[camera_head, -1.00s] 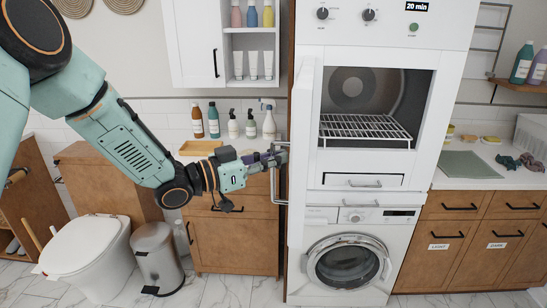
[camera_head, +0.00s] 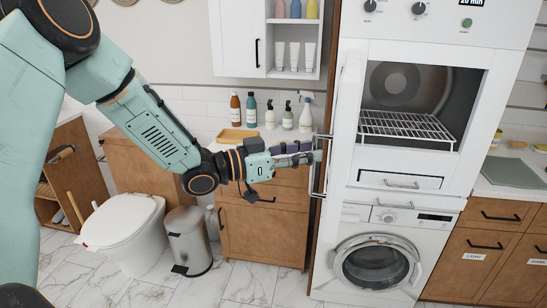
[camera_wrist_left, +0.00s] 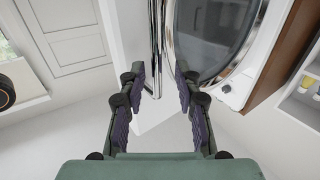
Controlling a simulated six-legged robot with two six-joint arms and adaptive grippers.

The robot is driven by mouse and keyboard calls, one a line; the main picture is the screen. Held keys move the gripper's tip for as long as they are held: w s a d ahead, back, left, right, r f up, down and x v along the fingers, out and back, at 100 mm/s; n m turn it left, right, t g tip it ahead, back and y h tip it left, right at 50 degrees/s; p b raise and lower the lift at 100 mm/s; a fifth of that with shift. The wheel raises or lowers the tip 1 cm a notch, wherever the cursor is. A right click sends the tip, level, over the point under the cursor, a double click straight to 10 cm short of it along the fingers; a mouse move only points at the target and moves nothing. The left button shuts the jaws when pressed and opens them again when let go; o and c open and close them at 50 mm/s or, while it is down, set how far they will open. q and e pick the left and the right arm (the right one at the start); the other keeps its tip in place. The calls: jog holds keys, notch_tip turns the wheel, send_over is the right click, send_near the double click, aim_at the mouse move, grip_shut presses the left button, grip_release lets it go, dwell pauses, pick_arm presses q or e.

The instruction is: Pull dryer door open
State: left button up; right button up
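The dryer is the upper white machine (camera_head: 405,178), with a dark drum and wire rack showing inside. Its door (camera_head: 347,130) stands open, swung out and seen nearly edge-on at the left of the cavity. A bar handle (camera_head: 314,182) sits on the door's left-facing side. My left gripper (camera_head: 314,157) is at this handle. In the left wrist view my left gripper (camera_wrist_left: 161,88) has its fingers apart, with the chrome handle (camera_wrist_left: 156,45) ahead between them; contact is unclear. The door's round dark glass (camera_wrist_left: 215,35) shows beyond. My right gripper is out of view.
A washing machine (camera_head: 375,262) stands below the dryer. A wooden cabinet (camera_head: 262,235) with bottles on its counter is left of the door. A bin (camera_head: 188,240) and toilet (camera_head: 125,232) stand farther left. Tiled floor (camera_head: 230,288) is clear in front.

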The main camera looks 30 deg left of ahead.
pick_arm(q)
jog(key=v, duration=0.9)
jog(key=shift+s+a, duration=0.2)
jog(key=shift+s, duration=0.05)
jog(key=shift+s+a, duration=0.1)
jog(key=shift+s, duration=0.15)
jog(key=shift+w, duration=0.15)
dwell(0.4)
